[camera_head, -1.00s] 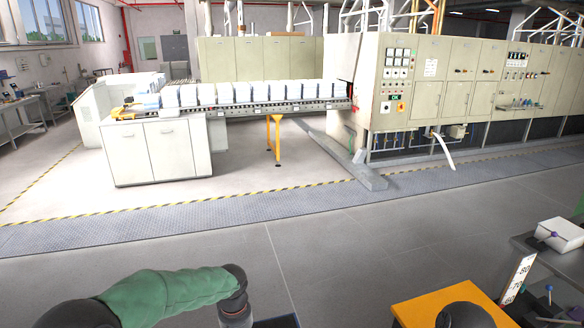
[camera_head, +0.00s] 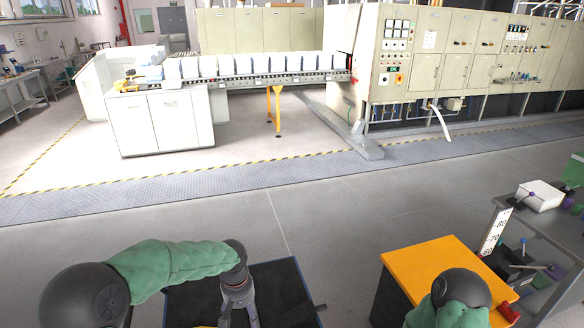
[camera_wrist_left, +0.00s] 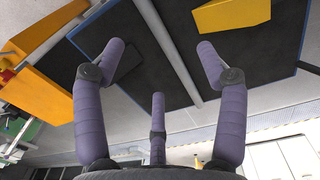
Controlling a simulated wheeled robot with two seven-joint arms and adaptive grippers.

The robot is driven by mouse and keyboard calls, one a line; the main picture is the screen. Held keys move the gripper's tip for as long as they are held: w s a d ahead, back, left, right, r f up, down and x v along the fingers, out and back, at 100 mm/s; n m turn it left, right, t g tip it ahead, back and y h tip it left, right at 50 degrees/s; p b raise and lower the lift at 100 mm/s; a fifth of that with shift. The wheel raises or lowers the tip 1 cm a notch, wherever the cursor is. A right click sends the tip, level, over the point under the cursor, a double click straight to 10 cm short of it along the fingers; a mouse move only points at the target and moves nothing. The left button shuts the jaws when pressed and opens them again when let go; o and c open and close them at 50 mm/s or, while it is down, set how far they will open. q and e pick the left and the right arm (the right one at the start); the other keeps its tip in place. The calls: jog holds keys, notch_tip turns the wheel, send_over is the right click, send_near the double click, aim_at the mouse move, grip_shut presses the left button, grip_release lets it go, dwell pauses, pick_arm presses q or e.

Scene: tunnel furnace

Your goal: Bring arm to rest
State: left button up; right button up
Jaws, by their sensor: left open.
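My left arm (camera_head: 170,265) with its green sleeve comes in from the lower left in the head view. Its left gripper (camera_head: 239,314) points down over a black-topped surface (camera_head: 285,285) at the bottom edge. The left wrist view shows the purple fingers of this gripper (camera_wrist_left: 160,65) spread apart with nothing between them. My right arm (camera_head: 455,297) shows only in part at the lower right, with green sleeve and dark joint. Its gripper is not seen.
A yellow-topped cabinet (camera_head: 420,262) stands beside my right arm. A grey bench (camera_head: 535,235) with a white box (camera_head: 540,196) is at the right. The tunnel furnace (camera_head: 440,60) and its conveyor (camera_head: 265,80) stand far ahead. Open floor (camera_head: 330,215) lies between.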

pick_arm(q)
jog(key=s+d+f+h, duration=0.1)
jog(key=s+f, duration=0.3)
jog(key=f, duration=0.4)
jog(key=s+d+f+h, duration=0.15)
jog(key=s+f, duration=0.25)
jog(key=f, duration=0.4)
jog(key=s+f+h, duration=0.1)
jog(key=s+f, duration=0.4)
jog(key=s, duration=0.3)
jog(key=s+f, duration=0.5)
jog(key=s, duration=0.3)
notch_tip(320, 180, down, 8)
jog(key=w+d+b, duration=0.1)
jog(key=w+b, duration=0.1)
jog(key=b, duration=0.8)
jog(key=shift+w+f+m, duration=0.15)
jog(key=shift+f+m, duration=0.05)
jog(key=shift+m, duration=0.1)
pick_arm(e)
notch_tip(320, 180, down, 10)
jog(key=shift+w+f, duration=0.15)
jog(key=shift+w, duration=0.15)
